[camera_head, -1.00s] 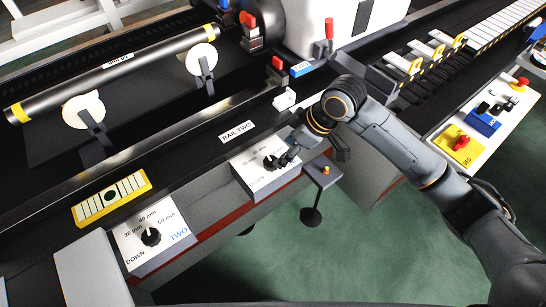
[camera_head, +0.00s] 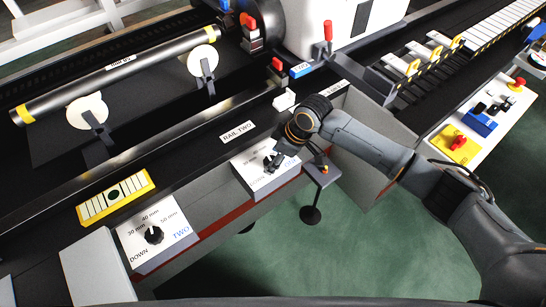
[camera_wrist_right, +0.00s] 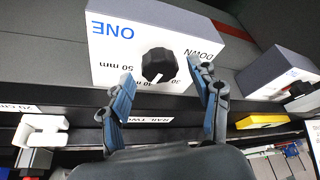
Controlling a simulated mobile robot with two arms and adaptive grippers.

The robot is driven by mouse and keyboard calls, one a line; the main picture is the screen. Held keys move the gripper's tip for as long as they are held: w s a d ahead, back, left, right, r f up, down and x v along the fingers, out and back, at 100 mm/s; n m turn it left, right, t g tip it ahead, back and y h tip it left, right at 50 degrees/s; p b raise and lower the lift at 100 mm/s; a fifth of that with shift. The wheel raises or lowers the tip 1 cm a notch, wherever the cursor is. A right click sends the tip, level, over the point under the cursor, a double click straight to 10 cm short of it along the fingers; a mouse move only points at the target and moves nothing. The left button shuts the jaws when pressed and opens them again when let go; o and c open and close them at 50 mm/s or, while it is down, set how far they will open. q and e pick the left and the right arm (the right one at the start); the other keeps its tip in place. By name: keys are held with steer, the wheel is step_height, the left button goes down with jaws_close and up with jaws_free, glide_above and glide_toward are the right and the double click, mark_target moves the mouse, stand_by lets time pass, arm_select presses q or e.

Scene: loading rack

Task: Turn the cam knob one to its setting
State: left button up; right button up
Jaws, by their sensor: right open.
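Cam knob one (camera_wrist_right: 158,65) is a black round knob on a white dial panel (camera_wrist_right: 108,60) marked ONE, DOWN, 30, 40 and 50 mm. Its pale pointer mark faces roughly the 40 mm label. In the head view the knob (camera_head: 272,162) is partly hidden by my right gripper (camera_head: 276,156). In the wrist view my right gripper (camera_wrist_right: 164,95) is open, one finger on each side below the knob. I see no clear contact with the knob. My left gripper is not in view.
A second dial (camera_head: 154,235) marked TWO sits left of this one in the head view. A small dark stand (camera_head: 321,173) with a coloured button is right of the dial. A white block (camera_head: 284,100) stands on the rail behind. Green floor lies in front.

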steer(key=shift+x, duration=0.8)
steer(key=c, duration=1.1)
steer(key=shift+s+r+m+p, duration=0.1)
steer(key=shift+r+m+p, duration=0.15)
steer(key=shift+m+p, duration=0.5)
steer(key=shift+c, duration=0.2)
steer(key=m+t+p, duration=0.1)
steer(key=m+p, duration=0.1)
steer(key=p, duration=0.1)
steer(key=m+t+h+p, duration=0.1)
steer(key=m+p, duration=0.2)
steer(key=p, duration=0.1)
steer(key=shift+s+a+h, duration=0.1)
steer(key=shift+a+h, duration=0.05)
steer(key=shift+h, duration=0.15)
steer(key=shift+f+m+t+h+p, duration=0.15)
steer(key=shift+m+h+p, duration=0.15)
steer(key=shift+m+p, duration=0.5)
steer(key=shift+m+t+h+p, duration=0.15)
steer(key=shift+m+h+p, duration=0.15)
steer(key=shift+m+p, duration=0.45)
steer(key=shift+m, duration=0.3)
